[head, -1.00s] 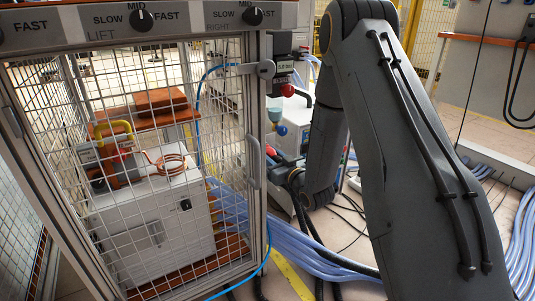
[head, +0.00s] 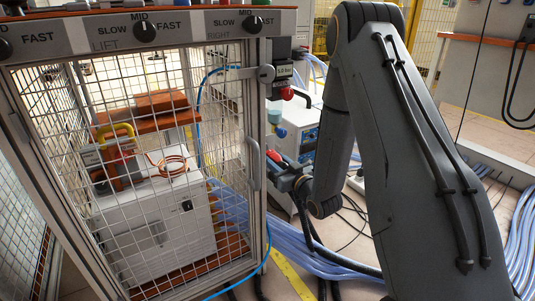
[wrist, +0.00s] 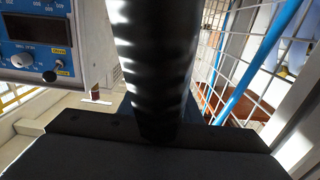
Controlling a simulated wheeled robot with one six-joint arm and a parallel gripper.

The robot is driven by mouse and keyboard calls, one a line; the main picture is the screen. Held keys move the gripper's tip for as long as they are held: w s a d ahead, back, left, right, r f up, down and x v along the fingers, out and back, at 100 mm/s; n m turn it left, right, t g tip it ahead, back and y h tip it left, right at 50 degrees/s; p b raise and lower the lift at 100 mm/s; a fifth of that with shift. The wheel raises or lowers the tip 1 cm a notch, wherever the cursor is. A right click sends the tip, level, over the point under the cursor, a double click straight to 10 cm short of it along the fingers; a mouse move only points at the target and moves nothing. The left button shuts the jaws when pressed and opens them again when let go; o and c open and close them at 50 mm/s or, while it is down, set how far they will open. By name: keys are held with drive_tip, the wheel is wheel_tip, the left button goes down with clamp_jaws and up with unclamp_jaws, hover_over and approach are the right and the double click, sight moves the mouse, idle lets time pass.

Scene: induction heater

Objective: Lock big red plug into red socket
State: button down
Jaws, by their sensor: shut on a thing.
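My gripper (head: 288,174) is beside the cage door's right post, low in front of the white-and-blue machine. It is shut on the big red plug (head: 274,156), whose red end shows at the gripper's tip in the head view. In the wrist view a thick black ribbed cable or plug body (wrist: 155,65) runs up the middle, above the dark gripper body (wrist: 150,150), and hides what lies behind it. I cannot make out the red socket for certain in either view.
The mesh cage (head: 150,200) with its door handle (head: 253,162) stands close left of my gripper. A red knob (head: 287,93) hangs under a small box on the post. The white-and-blue machine (head: 307,128) stands behind. Blue hoses (head: 310,262) cover the floor.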

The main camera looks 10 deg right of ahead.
drive_tip(key=shift+p+v, duration=0.45)
drive_tip(key=shift+v, duration=0.65)
